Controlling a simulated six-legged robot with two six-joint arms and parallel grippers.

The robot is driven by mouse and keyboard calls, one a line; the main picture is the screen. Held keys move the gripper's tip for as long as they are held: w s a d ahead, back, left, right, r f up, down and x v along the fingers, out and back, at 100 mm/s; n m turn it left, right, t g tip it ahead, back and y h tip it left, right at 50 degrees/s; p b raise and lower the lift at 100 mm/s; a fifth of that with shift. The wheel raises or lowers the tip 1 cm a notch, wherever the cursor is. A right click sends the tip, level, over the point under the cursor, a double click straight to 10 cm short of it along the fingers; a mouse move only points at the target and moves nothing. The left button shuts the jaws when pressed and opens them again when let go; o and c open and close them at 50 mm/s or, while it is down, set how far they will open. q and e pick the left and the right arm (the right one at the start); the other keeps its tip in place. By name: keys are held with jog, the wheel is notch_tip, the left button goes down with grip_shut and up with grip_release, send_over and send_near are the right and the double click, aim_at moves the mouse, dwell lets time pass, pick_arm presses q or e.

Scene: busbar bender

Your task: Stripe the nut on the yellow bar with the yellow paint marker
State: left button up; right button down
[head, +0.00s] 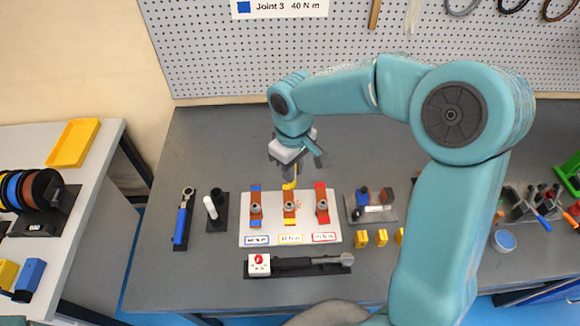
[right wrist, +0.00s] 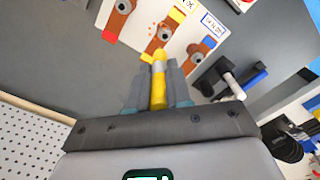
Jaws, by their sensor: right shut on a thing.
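The white board (head: 246,217) on the bench carries three copper bars with a nut on each, marked blue, yellow and red. The yellow bar (head: 289,196) is in the middle, with its grey nut (head: 289,206) near its centre; the nut also shows in the right wrist view (right wrist: 164,33). My right gripper (right wrist: 158,72) is shut on the yellow paint marker (right wrist: 158,92). The marker's tip points at the nut and appears close to it; I cannot tell whether they touch. In the head view the marker (head: 290,185) hangs just behind the nut. My left gripper is out of view.
A blue-handled wrench (head: 183,220) and a black holder (head: 217,213) with a white stick stand left of the board. Small yellow blocks (head: 381,237) and a grey tray (head: 372,212) are to the right.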

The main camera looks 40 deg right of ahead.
aim_at(292, 188)
jog(key=f+b, duration=0.1)
jog(key=f, duration=0.1)
jog(key=f+b, duration=0.2)
jog(key=shift+s+f, duration=0.2)
jog(key=shift+f, duration=0.05)
jog(key=shift+s+a+f+b, duration=0.2)
jog(key=shift+f+b, duration=0.1)
jog(key=shift+b, duration=0.2)
jog(key=shift+w+d, duration=0.1)
jog(key=shift+d, duration=0.1)
jog(key=shift+a, duration=0.2)
jog(key=shift+d, duration=0.1)
jog(key=shift+f+b, duration=0.3)
dwell(0.5)
jog(key=shift+w+a, duration=0.5)
jog(key=shift+a, duration=0.25)
dwell(2.4)
